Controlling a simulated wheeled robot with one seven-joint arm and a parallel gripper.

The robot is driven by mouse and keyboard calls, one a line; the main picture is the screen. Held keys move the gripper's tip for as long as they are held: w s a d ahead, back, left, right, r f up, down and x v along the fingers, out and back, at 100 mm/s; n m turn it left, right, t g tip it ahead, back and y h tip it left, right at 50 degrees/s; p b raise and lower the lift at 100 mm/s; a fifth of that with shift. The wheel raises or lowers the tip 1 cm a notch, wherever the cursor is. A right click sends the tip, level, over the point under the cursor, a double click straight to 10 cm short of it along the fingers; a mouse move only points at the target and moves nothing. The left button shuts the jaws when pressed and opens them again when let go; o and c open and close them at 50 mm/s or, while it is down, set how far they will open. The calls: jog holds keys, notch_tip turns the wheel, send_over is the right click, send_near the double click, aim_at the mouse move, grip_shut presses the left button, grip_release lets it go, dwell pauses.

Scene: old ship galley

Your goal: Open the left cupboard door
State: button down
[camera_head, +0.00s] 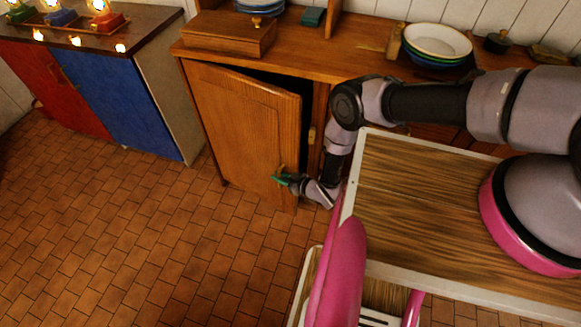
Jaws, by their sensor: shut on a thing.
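The left cupboard door (240,117) is a wooden panel under the wooden counter. It stands partly open, hinged at its left edge, with a dark gap showing along its top and right side. My gripper (284,180) is low at the right edge of this door. It is shut on the door's small handle (282,170), which is mostly hidden by the green fingertips. My arm reaches down to it from the right.
A wooden box (228,38) and stacked bowls (437,43) stand on the counter (345,40). A blue-and-red cabinet (118,100) with lit lamps (98,8) is at the left. The tiled floor (130,240) in front of the door is clear.

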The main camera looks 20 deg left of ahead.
jog(key=shift+s+a+f, duration=0.1)
jog(key=shift+s+a, duration=0.05)
jog(key=shift+s, duration=0.65)
jog(key=c, duration=1.1)
grip_release()
